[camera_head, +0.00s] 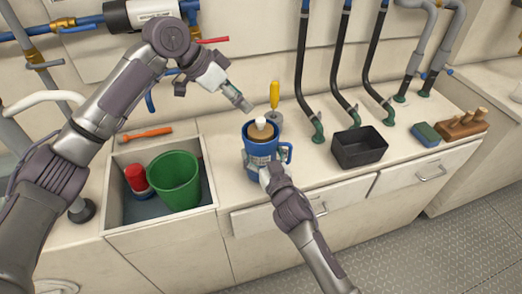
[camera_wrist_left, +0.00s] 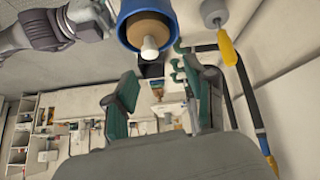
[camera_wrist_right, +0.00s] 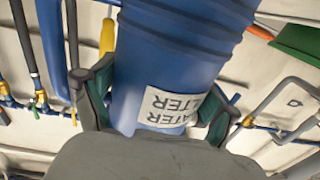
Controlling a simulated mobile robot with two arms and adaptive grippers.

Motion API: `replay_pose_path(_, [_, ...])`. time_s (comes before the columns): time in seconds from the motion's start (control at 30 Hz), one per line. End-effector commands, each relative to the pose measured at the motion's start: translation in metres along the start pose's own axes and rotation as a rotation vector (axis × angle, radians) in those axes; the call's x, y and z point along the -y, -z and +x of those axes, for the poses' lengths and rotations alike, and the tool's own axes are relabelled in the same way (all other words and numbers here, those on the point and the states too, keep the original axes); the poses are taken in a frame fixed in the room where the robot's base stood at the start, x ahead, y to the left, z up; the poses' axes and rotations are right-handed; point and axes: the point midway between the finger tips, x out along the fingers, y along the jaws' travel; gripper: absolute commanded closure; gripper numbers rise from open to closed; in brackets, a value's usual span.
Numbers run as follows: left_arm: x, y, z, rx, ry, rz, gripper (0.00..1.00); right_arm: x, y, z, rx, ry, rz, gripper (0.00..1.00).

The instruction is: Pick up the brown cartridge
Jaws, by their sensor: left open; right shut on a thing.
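The brown cartridge (camera_head: 259,133) sits upright inside a blue filter housing (camera_head: 262,150) on the counter, with a white knob on top. The left wrist view also shows the cartridge (camera_wrist_left: 147,27) within the blue rim. My right gripper (camera_head: 266,176) is shut on the lower front of the housing. In the right wrist view its fingers (camera_wrist_right: 155,90) flank the blue body, beside a white label reading water filter. My left gripper (camera_head: 244,105) is open and empty, above and slightly left of the cartridge, apart from it. The cartridge's lower part is hidden in the housing.
A yellow-handled tool (camera_head: 274,95) stands just behind the housing. A recessed sink (camera_head: 205,170) at left holds a green bucket (camera_head: 174,180) and a red object. Hoses rise along the wall.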

Motion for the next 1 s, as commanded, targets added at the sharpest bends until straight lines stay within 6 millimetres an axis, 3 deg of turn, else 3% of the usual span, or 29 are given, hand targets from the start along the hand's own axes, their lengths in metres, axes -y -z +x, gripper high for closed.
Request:
replay_pose_path(0.1, [0.016, -0.029, 0.03, -0.126, 0.019, -0.184, 0.45, 0.0, -0.001, 0.0, 0.001, -0.001, 0.0, 0.61])
replay_pose_path(0.37, [0.053, -0.106, 0.064, -0.401, 0.128, -0.584, 0.45, 0.0, -0.001, 0.0, 0.001, -0.001, 0.0, 0.61])
replay_pose_path(0.5, [0.027, -0.116, 0.081, -0.552, 0.2, -0.549, 0.45, 0.0, -0.001, 0.0, 0.001, 0.0, 0.0, 0.61])
replay_pose_path(0.63, [-0.006, -0.115, 0.08, -0.691, 0.289, -0.46, 0.45, 0.0, -0.001, 0.0, 0.002, -0.001, 0.0, 0.61])
replay_pose_path(0.8, [-0.052, -0.098, 0.055, -0.845, 0.428, -0.283, 0.45, 0.0, -0.001, 0.0, 0.002, -0.001, -0.001, 0.61])
replay_pose_path(1.0, [-0.071, -0.091, 0.033, -0.921, 0.534, -0.194, 0.45, 0.0, -0.001, 0.0, 0.001, -0.001, 0.0, 0.61])
